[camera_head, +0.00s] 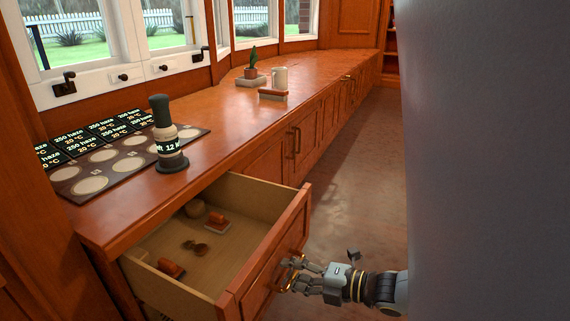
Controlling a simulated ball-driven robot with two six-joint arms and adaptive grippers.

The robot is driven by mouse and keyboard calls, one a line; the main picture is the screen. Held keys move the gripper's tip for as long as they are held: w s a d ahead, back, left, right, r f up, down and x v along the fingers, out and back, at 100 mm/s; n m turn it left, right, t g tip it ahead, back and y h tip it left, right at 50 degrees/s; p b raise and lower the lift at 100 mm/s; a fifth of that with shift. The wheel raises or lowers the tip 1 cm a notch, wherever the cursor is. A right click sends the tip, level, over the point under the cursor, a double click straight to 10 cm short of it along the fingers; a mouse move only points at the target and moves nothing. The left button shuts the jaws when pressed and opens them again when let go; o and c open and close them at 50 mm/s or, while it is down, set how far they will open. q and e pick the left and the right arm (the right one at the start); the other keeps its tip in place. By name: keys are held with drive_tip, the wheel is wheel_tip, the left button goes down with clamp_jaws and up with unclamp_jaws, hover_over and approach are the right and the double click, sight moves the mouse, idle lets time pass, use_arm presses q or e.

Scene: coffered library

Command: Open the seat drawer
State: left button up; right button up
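The seat drawer (263,258) under the long window bench stands pulled well out, with its inside showing. My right gripper (293,274) is at the brass handle (284,281) on the drawer's front, its fingertips at the handle. Whether the fingers are closed on the handle is not clear. My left gripper is not in view.
Floor (355,170) is clear beside the cabinets. A large grey shape fills the right.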

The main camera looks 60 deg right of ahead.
drive_tip(key=a+v, duration=0.1)
drive_tip(key=v, duration=1.1)
drive_tip(key=shift+d, duration=0.4)
